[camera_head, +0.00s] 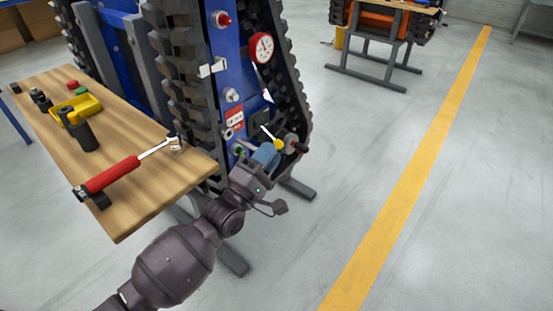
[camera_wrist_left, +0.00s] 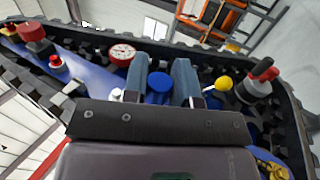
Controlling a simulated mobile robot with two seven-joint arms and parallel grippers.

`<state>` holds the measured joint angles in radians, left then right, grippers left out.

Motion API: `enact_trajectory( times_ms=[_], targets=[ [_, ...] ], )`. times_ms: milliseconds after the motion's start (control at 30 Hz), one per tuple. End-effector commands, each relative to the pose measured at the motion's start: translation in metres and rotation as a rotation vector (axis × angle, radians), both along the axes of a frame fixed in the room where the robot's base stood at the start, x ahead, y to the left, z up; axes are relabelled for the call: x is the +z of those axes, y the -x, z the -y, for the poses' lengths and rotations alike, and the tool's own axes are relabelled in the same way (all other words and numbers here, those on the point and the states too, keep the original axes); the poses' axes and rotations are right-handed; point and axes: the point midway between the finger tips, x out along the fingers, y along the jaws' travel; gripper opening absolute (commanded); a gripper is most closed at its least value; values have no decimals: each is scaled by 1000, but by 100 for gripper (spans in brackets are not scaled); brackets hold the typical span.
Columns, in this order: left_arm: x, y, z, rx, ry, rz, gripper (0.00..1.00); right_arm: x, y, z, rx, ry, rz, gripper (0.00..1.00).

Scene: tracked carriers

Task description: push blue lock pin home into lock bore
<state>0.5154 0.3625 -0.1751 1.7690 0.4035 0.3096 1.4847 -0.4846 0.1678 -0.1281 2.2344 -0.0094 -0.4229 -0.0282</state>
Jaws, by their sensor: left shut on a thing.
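My left gripper (camera_head: 268,151) reaches up to the lower part of the tracked carrier's blue side panel (camera_head: 227,60). In the left wrist view its two blue-grey fingers (camera_wrist_left: 160,78) stand on either side of the round blue head of the lock pin (camera_wrist_left: 159,86), and they are shut on it. In the head view the fingers hide the pin. The lock bore cannot be made out in either view, so I cannot tell how deep the pin sits. My right gripper is not in view.
A yellow-knobbed lever (camera_head: 278,144) and a black-and-red handle (camera_head: 299,147) are close right of the gripper. A gauge (camera_head: 261,47) sits higher on the carrier. A wooden bench (camera_head: 150,194) at left holds a torque wrench (camera_head: 113,175) and yellow tray (camera_head: 88,104). Floor at right is clear.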

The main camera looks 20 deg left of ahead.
Motion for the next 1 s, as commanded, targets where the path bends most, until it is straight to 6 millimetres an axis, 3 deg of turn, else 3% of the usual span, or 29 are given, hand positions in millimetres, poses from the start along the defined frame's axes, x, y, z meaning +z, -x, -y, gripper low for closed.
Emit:
enact_trajectory(
  times_ms=[433, 1000],
  targets=[
    [1, -6, -15, 1, 0, 2, 1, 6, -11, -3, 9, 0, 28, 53],
    [2, -5, -15, 0, 0, 2, 1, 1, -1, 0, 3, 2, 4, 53]
  ],
)
